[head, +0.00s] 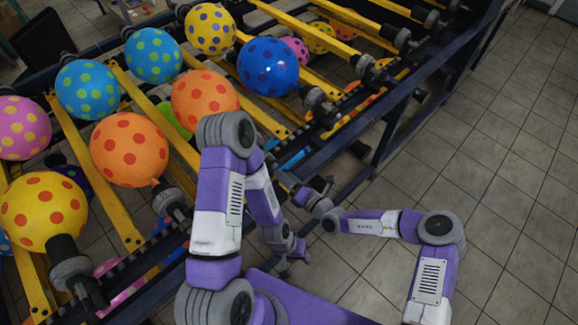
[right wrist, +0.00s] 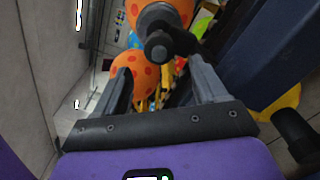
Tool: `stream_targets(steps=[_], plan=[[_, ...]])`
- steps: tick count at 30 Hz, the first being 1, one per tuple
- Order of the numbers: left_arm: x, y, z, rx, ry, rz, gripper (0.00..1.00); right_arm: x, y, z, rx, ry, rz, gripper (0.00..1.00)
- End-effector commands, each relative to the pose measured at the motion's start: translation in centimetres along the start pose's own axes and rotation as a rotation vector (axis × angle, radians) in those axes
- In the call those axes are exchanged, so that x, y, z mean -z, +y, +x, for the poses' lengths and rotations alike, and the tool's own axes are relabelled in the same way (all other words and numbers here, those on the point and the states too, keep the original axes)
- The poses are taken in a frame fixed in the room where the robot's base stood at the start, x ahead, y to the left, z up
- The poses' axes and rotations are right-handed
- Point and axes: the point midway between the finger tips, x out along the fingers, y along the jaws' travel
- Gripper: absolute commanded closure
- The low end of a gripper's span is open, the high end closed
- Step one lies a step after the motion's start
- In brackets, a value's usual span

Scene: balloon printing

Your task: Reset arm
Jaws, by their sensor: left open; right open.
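My left gripper (head: 292,262) hangs low in the head view, beside the machine's near edge and above the floor. It is small there; it is open and I see nothing held in it. My right gripper (head: 318,187) is higher, close to the machine's dark blue rail. In the right wrist view my right gripper (right wrist: 160,68) is open, with its two fingers spread. A black balloon holder (right wrist: 162,42) with an orange red-dotted balloon (right wrist: 150,10) appears beyond the fingertips. Another orange balloon (right wrist: 130,72) shows between the fingers.
The balloon machine has yellow bars (head: 84,155) and a dark blue rail (head: 370,130). It carries several dotted balloons, such as a blue one (head: 268,66), an orange one (head: 129,150) and a yellow one (head: 43,212). The tiled floor (head: 500,150) at the right is clear.

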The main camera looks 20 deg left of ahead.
Motion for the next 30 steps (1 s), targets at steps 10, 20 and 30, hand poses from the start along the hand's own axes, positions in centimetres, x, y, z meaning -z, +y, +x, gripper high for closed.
stream_targets(steps=[10,20,30], plan=[[0.0,0.0,0.0,0.0,0.0,0.0,0.51,0.1,0.2,-0.5,-0.006,0.033,-0.059,0.29],[0.0,-0.2,0.5,0.0,0.0,0.0,0.51,4.3,-1.2,-10.1,-0.088,0.52,-0.833,0.29],[0.1,-0.7,1.9,0.0,0.0,0.0,0.51,11.0,-8.0,-26.4,-0.31,1.167,-1.578,0.29]])
